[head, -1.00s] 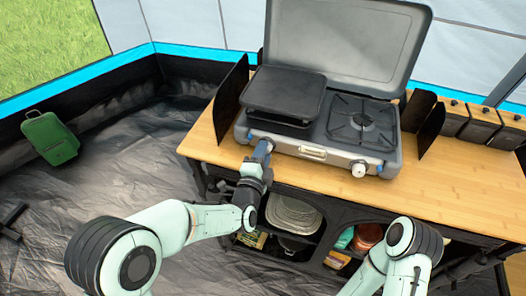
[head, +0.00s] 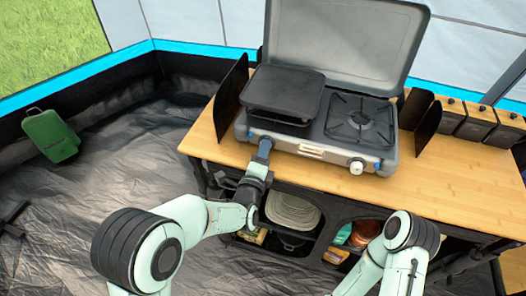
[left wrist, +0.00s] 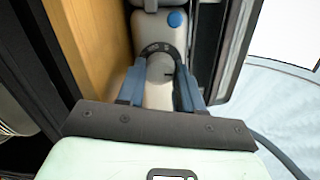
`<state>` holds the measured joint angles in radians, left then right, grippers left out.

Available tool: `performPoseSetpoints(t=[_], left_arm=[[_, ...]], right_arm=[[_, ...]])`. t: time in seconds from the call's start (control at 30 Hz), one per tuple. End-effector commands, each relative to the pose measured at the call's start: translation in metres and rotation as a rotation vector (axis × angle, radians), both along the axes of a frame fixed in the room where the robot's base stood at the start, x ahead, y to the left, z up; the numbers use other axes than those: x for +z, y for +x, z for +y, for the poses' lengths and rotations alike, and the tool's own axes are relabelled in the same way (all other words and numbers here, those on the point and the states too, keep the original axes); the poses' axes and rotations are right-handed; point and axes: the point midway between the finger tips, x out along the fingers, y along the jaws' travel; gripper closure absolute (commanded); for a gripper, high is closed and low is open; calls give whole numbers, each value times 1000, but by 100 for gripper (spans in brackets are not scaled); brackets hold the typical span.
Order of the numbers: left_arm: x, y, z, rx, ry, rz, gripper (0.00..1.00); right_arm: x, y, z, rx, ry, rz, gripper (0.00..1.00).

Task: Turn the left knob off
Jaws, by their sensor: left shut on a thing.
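The camping stove (head: 318,150) stands on the wooden counter with its lid raised. Its left knob is covered by my left gripper (head: 265,145) in the head view. In the left wrist view the left knob (left wrist: 160,68) is a pale round knob between the two blue fingers of my left gripper (left wrist: 160,88), which is shut on it. The right knob (head: 357,167) is white and free on the stove front. My right arm is at the lower right, and its gripper is out of the picture.
A black griddle (head: 285,92) covers the left burner, and the right burner (head: 360,118) is bare. Black canisters (head: 478,122) stand at the right of the counter (head: 440,190). Plates (head: 292,208) sit on the shelf below. A green case (head: 50,136) lies at the left.

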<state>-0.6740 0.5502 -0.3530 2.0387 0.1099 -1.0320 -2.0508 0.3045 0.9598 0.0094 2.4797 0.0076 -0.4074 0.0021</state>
Motion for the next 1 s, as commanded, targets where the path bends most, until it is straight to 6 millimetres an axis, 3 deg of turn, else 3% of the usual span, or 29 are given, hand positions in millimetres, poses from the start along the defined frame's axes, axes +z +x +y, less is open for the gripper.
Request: performPoseSetpoints(t=[0.23,0.27,0.67,0.77,1.0], left_arm=[[0,0,0,0,2,-1,95],[0,0,0,0,2,-1,55],[0,-5,1,0,0,0,54],[1,-17,4,-1,-1,1,54],[3,-68,17,-2,-1,1,54]], right_arm=[[0,0,0,0,0,0,57],[0,0,0,0,0,0,57],[0,0,0,0,0,0,57],[0,0,0,0,0,-1,57],[-1,0,0,0,0,-1,57]])
